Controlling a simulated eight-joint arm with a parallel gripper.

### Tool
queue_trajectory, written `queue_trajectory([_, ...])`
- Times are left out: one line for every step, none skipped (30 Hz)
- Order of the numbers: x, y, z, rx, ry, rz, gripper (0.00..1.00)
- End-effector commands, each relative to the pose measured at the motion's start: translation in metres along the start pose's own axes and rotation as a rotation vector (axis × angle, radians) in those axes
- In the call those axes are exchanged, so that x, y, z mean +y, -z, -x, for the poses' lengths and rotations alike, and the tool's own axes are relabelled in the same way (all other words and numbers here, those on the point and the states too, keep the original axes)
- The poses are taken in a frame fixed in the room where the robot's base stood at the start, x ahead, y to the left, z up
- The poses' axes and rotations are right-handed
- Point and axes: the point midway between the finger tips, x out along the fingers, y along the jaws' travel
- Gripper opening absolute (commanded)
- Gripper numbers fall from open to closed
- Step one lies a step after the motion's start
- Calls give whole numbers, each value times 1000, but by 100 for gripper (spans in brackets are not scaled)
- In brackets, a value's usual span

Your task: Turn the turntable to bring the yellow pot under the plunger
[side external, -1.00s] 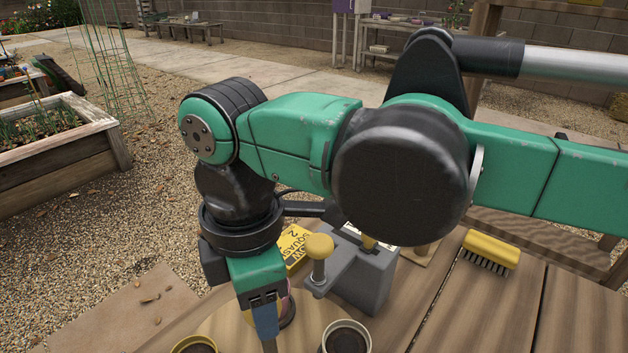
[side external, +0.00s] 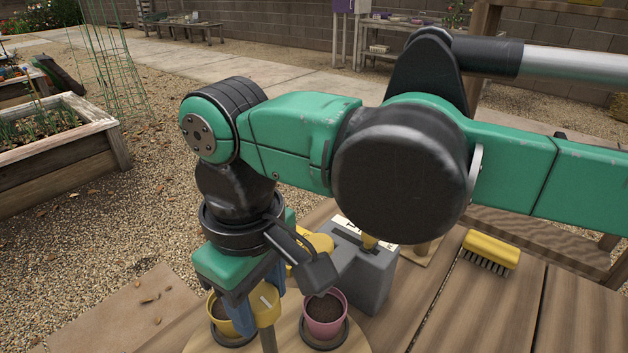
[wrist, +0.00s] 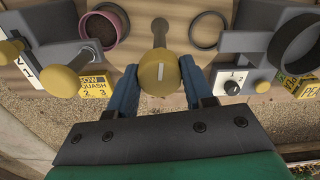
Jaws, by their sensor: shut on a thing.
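My gripper (wrist: 160,80) is shut on the round yellow knob (wrist: 158,75) of the turntable's handle; its blue fingers close on both sides. The wooden turntable (side external: 290,338) carries the yellow pot (side external: 218,320), filled with soil, at the left behind my fingers and partly hidden. A pink pot (side external: 325,314) with soil sits on it to the right; it also shows in the wrist view (wrist: 110,22). The plunger's yellow knob (wrist: 62,82) is at the left in the wrist view; in the side view the wrist mostly covers the plunger. The yellow pot is out of sight in the wrist view.
The plunger's grey stand (side external: 365,270) is close behind the turntable. An empty dark ring seat (wrist: 207,30), a grey dial box (wrist: 232,80) and yellow label blocks (wrist: 303,87) show in the wrist view. A yellow brush (side external: 490,250) lies on the planks to the right.

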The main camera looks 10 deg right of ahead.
Motion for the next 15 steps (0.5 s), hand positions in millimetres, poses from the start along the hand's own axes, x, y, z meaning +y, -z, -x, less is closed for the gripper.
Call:
queue_trajectory([1,-1,1,-3,-1,-43,0])
queue_trajectory([1,-1,1,-3,-1,-71,0])
queue_trajectory([1,-1,1,-3,-1,-109,0])
queue_trajectory([1,-1,1,-3,-1,-137,0])
queue_trajectory([1,-1,1,-3,-1,-166,0])
queue_trajectory([1,-1,1,-3,-1,-204,0])
queue_trajectory([1,-1,1,-3,-1,-232,0])
queue_trajectory([1,-1,1,-3,-1,-261,0])
queue_trajectory([1,-1,1,-3,-1,-299,0])
queue_trajectory([1,-1,1,-3,-1,-327,0])
queue_trajectory([1,-1,1,-3,-1,-356,0])
queue_trajectory([1,-1,1,-3,-1,-394,0])
queue_trajectory([1,-1,1,-3,-1,-422,0])
queue_trajectory([1,-1,1,-3,-1,-451,0])
queue_trajectory([1,-1,1,-3,-2,-488,0])
